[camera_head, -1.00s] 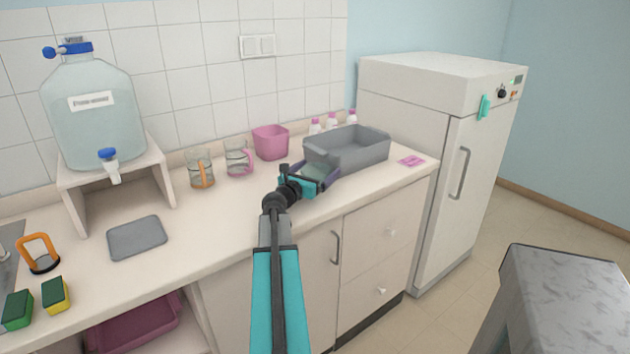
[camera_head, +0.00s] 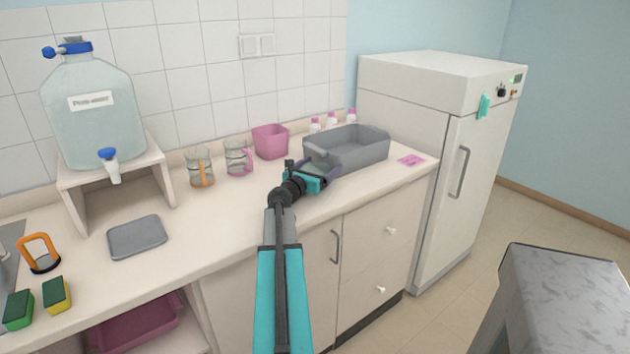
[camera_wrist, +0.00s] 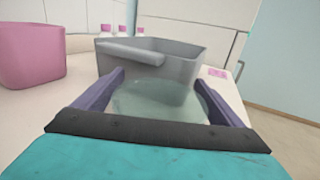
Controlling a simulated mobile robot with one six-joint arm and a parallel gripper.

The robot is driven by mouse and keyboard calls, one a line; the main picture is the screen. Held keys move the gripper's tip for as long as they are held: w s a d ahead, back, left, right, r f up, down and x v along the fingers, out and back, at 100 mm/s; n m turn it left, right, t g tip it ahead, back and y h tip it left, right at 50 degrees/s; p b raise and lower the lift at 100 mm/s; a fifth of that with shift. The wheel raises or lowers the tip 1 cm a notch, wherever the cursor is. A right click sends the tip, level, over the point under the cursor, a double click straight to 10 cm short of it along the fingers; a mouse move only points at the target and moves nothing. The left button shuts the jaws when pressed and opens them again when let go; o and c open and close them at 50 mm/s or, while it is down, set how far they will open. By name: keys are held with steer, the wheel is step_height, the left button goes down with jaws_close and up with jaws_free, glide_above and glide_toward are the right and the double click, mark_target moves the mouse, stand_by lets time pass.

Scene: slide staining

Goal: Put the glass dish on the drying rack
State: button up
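The glass dish (camera_wrist: 150,101) is a pale greenish, see-through shape between my gripper's two purple fingers in the wrist view. My gripper (camera_wrist: 160,84) has a finger against each side of the dish, as far as I can tell. In the head view my gripper (camera_head: 321,168) is over the counter, just in front of the grey tub, and the dish is hard to make out there. The height of the dish above the counter is unclear. I cannot clearly identify a drying rack in either view.
The grey tub (camera_head: 360,151) stands directly beyond my gripper. A pink container (camera_head: 270,142), glass jugs (camera_head: 238,157) and pink-capped bottles (camera_head: 331,121) line the wall. A pink packet (camera_head: 411,160) lies to the right. A flat grey pad (camera_head: 137,237) lies left, with clear counter between.

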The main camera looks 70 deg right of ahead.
steer(key=c, duration=0.9)
steer(key=shift+o, duration=0.2)
steer(key=shift+r, duration=0.15)
step_height(320, 180, up, 10)
steer(key=shift+p, duration=0.3)
